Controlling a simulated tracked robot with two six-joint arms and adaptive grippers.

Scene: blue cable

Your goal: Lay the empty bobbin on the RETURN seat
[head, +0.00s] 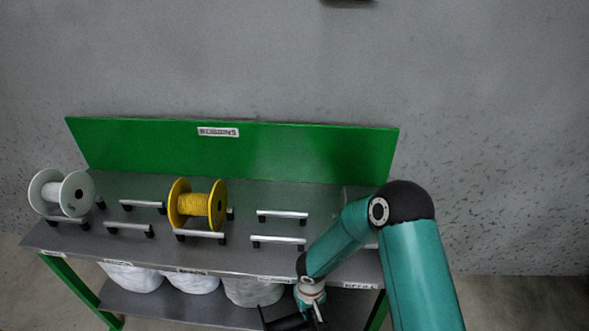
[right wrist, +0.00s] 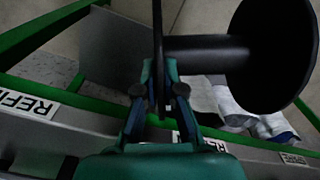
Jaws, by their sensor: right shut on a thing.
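The empty black bobbin (right wrist: 205,55) has a bare core and two round flanges. In the right wrist view my right gripper (right wrist: 160,92) is shut on its near flange, seen edge-on, and the other flange (right wrist: 268,55) is at the right. In the head view my right gripper (head: 312,312) is low at the bench's front edge, with part of the black bobbin (head: 288,323) cut off by the picture's bottom. Metal-railed seats stand on the bench; two bare rails (head: 283,215) (head: 278,241) are near my arm. I cannot tell which seat is RETURN. My left gripper is out of view.
A white bobbin (head: 62,192) and a yellow wound bobbin (head: 197,203) sit on seats to the left. A green board (head: 290,148) closes the bench's back. Whitish sacks (head: 250,291) hang or stand below the front edge, which carries labels (right wrist: 28,104).

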